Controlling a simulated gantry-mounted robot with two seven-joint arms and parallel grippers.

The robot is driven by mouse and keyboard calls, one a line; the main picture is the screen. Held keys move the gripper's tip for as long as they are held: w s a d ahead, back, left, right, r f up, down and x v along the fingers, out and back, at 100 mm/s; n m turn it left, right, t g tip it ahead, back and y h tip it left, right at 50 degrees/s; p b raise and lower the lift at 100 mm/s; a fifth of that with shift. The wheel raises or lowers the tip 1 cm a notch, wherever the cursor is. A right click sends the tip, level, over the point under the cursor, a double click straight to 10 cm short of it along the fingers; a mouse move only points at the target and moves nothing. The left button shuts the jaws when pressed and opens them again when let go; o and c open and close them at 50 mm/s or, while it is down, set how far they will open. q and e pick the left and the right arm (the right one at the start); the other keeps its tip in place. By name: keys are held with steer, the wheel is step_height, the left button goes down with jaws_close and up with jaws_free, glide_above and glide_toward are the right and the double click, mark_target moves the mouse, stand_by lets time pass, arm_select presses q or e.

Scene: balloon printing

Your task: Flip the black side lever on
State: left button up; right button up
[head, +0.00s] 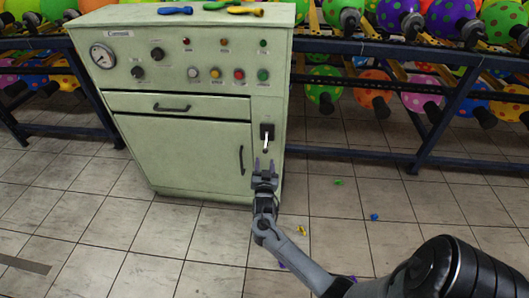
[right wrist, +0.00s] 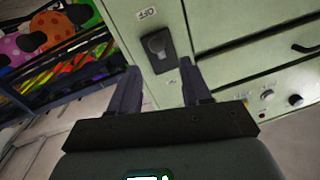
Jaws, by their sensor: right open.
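The side lever (head: 266,138) sits on a black plate on the right part of the green cabinet's front (head: 185,150). Its light handle points down in the head view. In the right wrist view the lever (right wrist: 157,45) shows close up, with an OFF label (right wrist: 147,13) beside one end of its plate and a small, unreadable label at the other end. My right gripper (head: 264,165) is open and empty, just below the lever in the head view. In the right wrist view its two fingers (right wrist: 159,72) point toward the cabinet, one on each side of the plate. My left gripper is not in view.
The cabinet has a gauge (head: 103,56), knobs, coloured buttons, a drawer and a door with a handle (head: 242,160). Deflated balloons (head: 175,10) lie on top. Blue racks (head: 455,100) with patterned balloons stand behind. Small coloured bits lie on the tiled floor (head: 340,205).

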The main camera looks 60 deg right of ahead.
mark_target(265, 152)
steer(key=b+x, duration=0.4)
steer(key=x, duration=0.4)
steer(key=shift+s+f, duration=0.15)
steer(key=shift+w+d+b, duration=0.35)
steer(key=shift+d, duration=0.35)
steer(key=shift+c, duration=0.3)
jaws_close()
